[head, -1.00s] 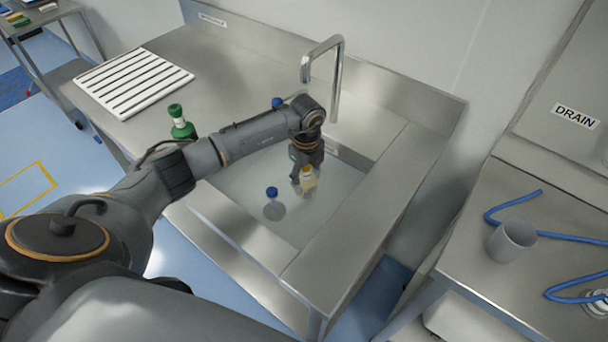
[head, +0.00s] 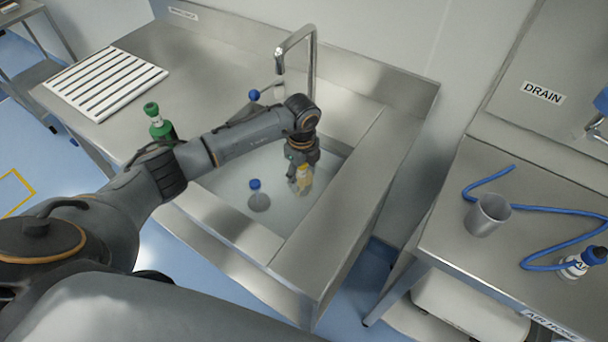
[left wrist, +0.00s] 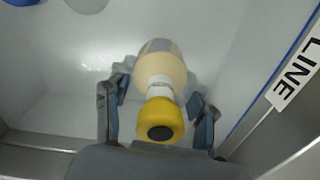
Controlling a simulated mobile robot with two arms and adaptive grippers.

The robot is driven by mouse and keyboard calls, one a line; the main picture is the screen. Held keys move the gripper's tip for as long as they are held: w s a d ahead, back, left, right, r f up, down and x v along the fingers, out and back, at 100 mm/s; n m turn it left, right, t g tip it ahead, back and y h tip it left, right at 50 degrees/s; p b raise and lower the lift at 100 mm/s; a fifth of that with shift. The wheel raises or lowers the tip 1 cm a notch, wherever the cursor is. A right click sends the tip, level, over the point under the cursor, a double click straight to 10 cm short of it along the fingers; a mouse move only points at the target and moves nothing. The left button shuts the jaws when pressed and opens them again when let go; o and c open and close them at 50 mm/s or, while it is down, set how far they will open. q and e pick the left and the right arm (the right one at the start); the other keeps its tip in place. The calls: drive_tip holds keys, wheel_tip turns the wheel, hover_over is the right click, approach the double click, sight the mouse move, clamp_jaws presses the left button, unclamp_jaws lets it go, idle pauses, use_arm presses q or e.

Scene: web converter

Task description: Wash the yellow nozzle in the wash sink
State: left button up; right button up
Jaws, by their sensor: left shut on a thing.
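The yellow nozzle (head: 303,177) has a yellow collar and a cream body. It is inside the wash sink (head: 232,185), low in the basin. My left gripper (head: 298,164) reaches down into the sink and is shut on it. In the left wrist view the nozzle (left wrist: 160,75) lies between the two fingers (left wrist: 158,112), its yellow end with a dark centre towards the palm. Whether it touches the basin floor cannot be told. My right gripper is not in view.
A blue-topped piece (head: 257,196) stands in the sink left of my gripper. A tall tap (head: 312,70) rises behind the basin, with a blue knob (head: 254,95) near it. A green piece (head: 160,124) and a white slotted rack (head: 105,82) are on the left counter. A grey cup (head: 488,214) stands right.

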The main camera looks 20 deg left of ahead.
use_arm(q)
drive_tip(key=shift+w+a, duration=0.2)
drive_tip(key=shift+a, duration=1.05)
drive_tip(key=shift+r, duration=0.1)
wheel_tip(320, 180, up, 17)
drive_tip(key=p, duration=1.3)
wheel_tip(320, 180, down, 17)
drive_tip(key=b, duration=1.2)
drive_tip(key=shift+d, duration=0.1)
